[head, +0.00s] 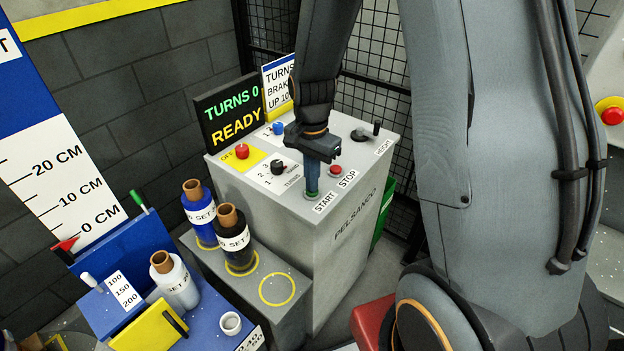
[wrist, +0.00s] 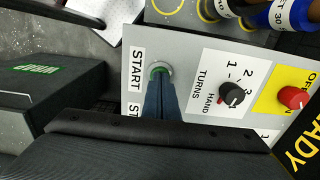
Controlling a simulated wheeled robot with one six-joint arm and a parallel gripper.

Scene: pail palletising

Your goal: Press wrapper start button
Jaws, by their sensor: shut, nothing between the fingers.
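The green start button (head: 310,196) sits on the sloped top of the grey wrapper console (head: 330,262), beside the START label (head: 325,202). My gripper (head: 312,188) points down with its blue fingers together and empty, its tips at the button. In the wrist view the fingertips (wrist: 160,80) cover part of the green button (wrist: 158,70) in its metal ring. They look to be on or just above it; I cannot tell whether it is pressed. The display (head: 232,116) reads TURNS 0 and READY.
The red stop button (head: 335,171) is close to my fingers. Film rolls (head: 233,238) stand left. A wire fence (head: 375,85) is behind.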

